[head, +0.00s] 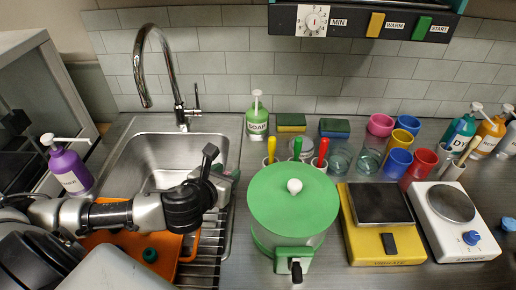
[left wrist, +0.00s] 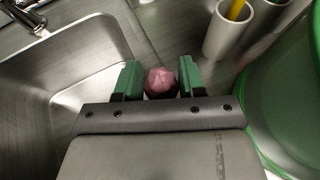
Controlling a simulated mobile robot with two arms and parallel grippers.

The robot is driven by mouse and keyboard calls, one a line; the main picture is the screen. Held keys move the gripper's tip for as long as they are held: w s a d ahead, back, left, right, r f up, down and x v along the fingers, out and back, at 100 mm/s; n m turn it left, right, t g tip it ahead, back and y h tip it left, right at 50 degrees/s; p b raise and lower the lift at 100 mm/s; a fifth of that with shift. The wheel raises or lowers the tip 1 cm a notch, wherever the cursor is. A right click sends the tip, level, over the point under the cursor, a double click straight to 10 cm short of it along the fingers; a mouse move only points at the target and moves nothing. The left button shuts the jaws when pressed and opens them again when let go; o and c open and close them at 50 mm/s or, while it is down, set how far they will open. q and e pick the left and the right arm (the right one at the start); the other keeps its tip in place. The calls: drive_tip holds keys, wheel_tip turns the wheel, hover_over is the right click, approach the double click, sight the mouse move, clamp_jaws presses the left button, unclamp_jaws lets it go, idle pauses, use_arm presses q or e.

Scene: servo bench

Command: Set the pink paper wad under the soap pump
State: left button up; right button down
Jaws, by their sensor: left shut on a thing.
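The pink paper wad (left wrist: 160,82) is between the two green fingers of my left gripper (left wrist: 160,84) in the left wrist view. The fingers are shut on it. In the head view my left gripper (head: 229,174) is over the right rim of the sink, largely hidden by my wrist, and the wad cannot be made out clearly there. The soap pump (head: 257,120) is a green bottle with a white pump head and a SOAP label. It stands upright on the counter behind the gripper, to its right. My right gripper is not in view.
The sink (head: 160,160) with its tall faucet (head: 172,75) is at left. A green-lidded pot (head: 292,205) stands right of the gripper. Utensil cups (left wrist: 228,30) stand behind the pot. Sponges (head: 291,122) lie right of the pump. A purple bottle (head: 68,166) stands at left.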

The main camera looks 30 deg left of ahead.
use_arm(q)
drive_tip(key=p, duration=0.3)
hover_over(256, 149)
drive_tip(key=shift+s+d, duration=0.1)
drive_tip(key=shift+s, duration=0.05)
drive_tip(key=shift+f, duration=1.7)
drive_tip(key=o, duration=0.9)
drive_tip(key=shift+f, duration=0.1)
